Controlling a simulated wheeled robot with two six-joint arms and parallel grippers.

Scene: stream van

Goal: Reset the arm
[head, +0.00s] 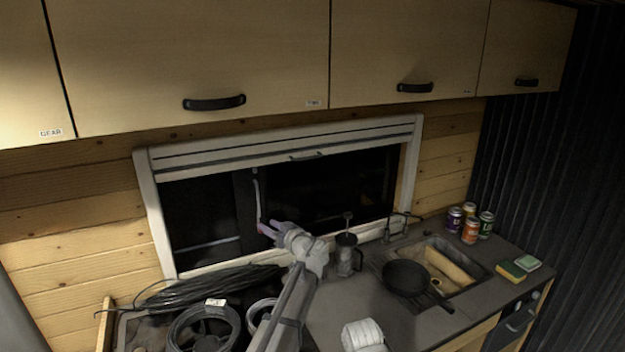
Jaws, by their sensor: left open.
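My left gripper (267,229) is in front of the window (320,195), near its lower edge. It is open, and I see nothing held in it. My left arm rises from the bottom of the picture to it, passing over the counter. A light vertical handle (257,203) on the dark window frame stands just above the fingertips; I cannot tell whether they touch it. A white rounded part (364,334) shows at the bottom edge and seems to be mine. My right gripper is not in view.
Coiled cables (205,328) lie left of my arm. A French press (346,255), a black pan (405,277), a sink (470,270), several cans (470,230) and sponges (512,271) are on the counter (390,318) to the right. Overhead cabinets (400,50) hang above.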

